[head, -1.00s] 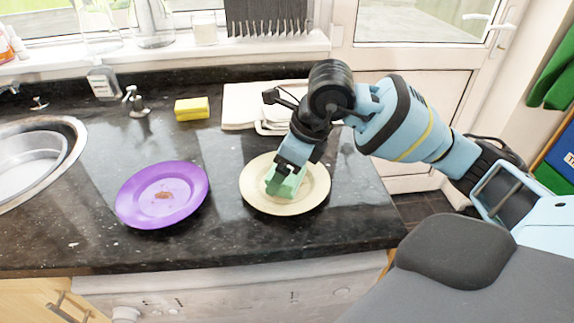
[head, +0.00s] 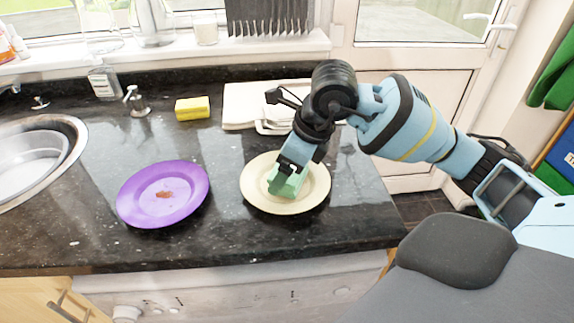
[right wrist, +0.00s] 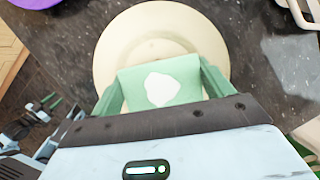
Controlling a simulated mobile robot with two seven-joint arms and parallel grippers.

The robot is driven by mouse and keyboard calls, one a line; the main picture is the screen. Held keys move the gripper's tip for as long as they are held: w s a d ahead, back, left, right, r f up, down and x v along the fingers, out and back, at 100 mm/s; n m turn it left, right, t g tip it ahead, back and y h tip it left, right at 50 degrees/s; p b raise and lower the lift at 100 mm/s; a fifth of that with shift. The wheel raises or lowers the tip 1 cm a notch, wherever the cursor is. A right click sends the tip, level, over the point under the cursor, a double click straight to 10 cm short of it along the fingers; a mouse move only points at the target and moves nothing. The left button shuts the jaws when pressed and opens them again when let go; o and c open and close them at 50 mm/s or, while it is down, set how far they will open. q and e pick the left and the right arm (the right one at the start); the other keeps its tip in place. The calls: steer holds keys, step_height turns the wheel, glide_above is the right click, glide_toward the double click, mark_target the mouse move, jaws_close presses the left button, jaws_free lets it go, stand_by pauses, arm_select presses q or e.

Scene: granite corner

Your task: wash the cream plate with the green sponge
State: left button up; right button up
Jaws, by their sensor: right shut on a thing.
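The cream plate (head: 258,196) lies on the dark granite counter near its front edge. My right gripper (head: 287,181) is over the plate, shut on the green sponge (head: 284,186). The sponge is at the plate's middle; I cannot tell for sure whether it presses on the surface. In the right wrist view the green sponge (right wrist: 180,72) has a white patch on it and sits between my fingers, with the cream plate (right wrist: 118,50) behind. The visible part of the plate looks clean; what lies under the sponge is hidden.
A purple plate (head: 140,208) with a brown stain lies to the left. A metal sink (head: 75,135) is at the far left. Bare counter lies between the plates.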

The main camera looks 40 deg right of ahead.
steer(key=shift+w+a+r, duration=0.15)
steer(key=shift+w+a, duration=0.25)
steer(key=shift+a, duration=0.25)
steer(key=shift+s+d, duration=0.5)
steer(key=shift+d, duration=0.3)
steer(key=shift+a, duration=0.1)
steer(key=shift+w+a, duration=0.5)
steer(key=shift+a, duration=0.2)
steer(key=shift+s+d, duration=0.1)
steer(key=shift+s+d, duration=0.4)
steer(key=shift+d, duration=0.3)
